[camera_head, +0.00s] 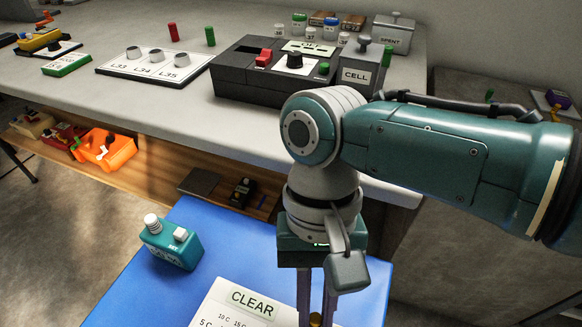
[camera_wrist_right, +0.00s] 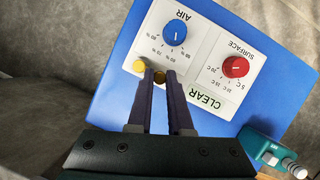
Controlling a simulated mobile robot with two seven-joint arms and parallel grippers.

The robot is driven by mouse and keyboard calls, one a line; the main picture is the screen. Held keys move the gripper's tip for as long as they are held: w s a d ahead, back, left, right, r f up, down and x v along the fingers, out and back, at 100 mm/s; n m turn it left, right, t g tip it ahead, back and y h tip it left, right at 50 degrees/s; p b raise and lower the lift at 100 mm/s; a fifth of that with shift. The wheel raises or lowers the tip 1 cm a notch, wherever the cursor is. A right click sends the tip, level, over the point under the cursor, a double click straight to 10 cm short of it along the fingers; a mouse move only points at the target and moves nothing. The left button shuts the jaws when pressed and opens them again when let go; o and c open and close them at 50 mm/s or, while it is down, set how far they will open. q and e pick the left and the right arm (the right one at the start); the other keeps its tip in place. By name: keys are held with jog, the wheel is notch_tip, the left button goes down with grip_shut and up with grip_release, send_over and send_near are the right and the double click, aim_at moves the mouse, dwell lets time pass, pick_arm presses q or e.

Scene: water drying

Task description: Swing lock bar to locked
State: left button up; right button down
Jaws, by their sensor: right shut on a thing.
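My right gripper (camera_wrist_right: 159,74) points down at the white panel (camera_wrist_right: 205,45) marked AIR, SURFACE and CLEAR on a blue surface. Its fingers are close together around a small brass-coloured knob (camera_wrist_right: 159,78) at the panel's edge. In the head view the gripper (camera_head: 317,300) comes down at the lower edge, with a bit of brass (camera_head: 315,320) between its fingers. A yellow knob (camera_wrist_right: 138,66) stands just outside the left finger in the wrist view. I cannot make out a separate lock bar or its marks; the fingers hide that spot. My left gripper is out of view.
The panel carries a blue dial (camera_wrist_right: 175,32) and a red dial (camera_wrist_right: 236,67). A teal device (camera_head: 171,242) stands on the blue surface (camera_head: 225,230). Behind is a grey bench (camera_head: 190,115) with a black CELL unit (camera_head: 357,77). An orange bin (camera_head: 107,150) sits on the lower shelf.

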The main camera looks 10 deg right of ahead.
dwell(0.3)
jog(key=c, duration=0.8)
grip_release()
jog(key=shift+r, duration=0.1)
jog(key=p+v, duration=0.3)
jog(key=v, duration=0.6)
jog(key=shift+w+a+r, duration=0.1)
jog(key=shift+w+r, duration=0.1)
jog(key=shift+r, duration=0.15)
